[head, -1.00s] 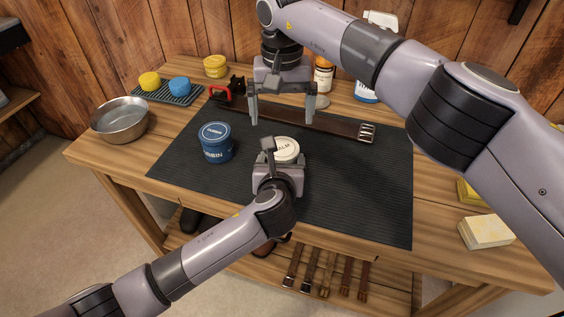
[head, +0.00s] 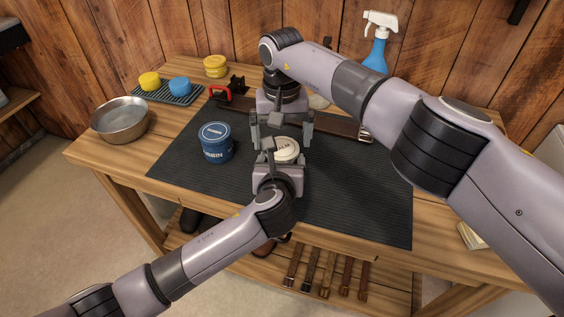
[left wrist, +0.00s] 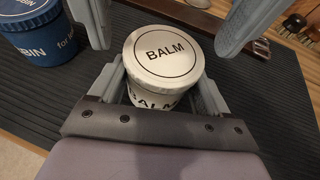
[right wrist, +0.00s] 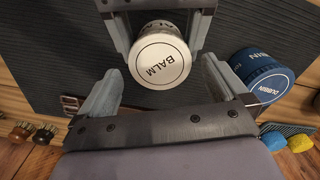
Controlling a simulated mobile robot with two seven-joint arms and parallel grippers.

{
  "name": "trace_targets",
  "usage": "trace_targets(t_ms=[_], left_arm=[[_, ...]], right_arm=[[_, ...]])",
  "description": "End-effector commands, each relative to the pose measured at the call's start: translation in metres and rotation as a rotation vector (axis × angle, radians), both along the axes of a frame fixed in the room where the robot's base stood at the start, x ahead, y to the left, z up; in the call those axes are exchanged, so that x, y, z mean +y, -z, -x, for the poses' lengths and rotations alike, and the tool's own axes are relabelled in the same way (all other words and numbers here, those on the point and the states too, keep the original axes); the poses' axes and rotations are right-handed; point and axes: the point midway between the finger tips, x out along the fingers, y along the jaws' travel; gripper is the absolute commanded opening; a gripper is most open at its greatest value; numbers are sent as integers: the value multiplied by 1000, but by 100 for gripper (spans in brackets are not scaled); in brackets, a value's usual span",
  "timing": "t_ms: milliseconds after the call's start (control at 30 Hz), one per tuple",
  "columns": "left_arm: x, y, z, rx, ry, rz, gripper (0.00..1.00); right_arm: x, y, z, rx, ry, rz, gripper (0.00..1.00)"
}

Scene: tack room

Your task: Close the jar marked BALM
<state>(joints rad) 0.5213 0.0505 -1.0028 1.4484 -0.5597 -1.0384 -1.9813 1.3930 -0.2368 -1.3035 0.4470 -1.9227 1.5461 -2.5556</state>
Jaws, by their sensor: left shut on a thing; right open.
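The white BALM jar (head: 287,151) stands upright on the dark mat. Its white lid marked BALM (left wrist: 164,55) sits on top, and the jar body (left wrist: 152,100) shows below it. I cannot tell whether the lid is fastened. My left gripper (head: 278,166) is shut on the jar body, its fingers on either side below the lid.
A blue DUBBIN jar (head: 216,145) stands left of the BALM jar on the mat (head: 350,200). A brown strap (head: 335,124) lies behind. A metal bowl (head: 121,120), sponges on a rack and a spray bottle (head: 377,45) stand farther off. The mat's front right is clear.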

Motion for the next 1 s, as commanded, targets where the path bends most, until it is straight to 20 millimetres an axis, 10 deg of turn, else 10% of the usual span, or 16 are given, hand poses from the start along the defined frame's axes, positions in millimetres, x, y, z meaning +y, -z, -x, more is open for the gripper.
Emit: trace_targets(t_ms=[400,600,1000], left_arm=[[0,0,0,0,0,0,0],[0,0,0,0,0,0,0],[0,0,0,0,0,0,0]], right_arm=[[0,10,0,-1,1,0,100],[0,10,0,-1,1,0,43],[0,9,0,-2,210,1,43]])
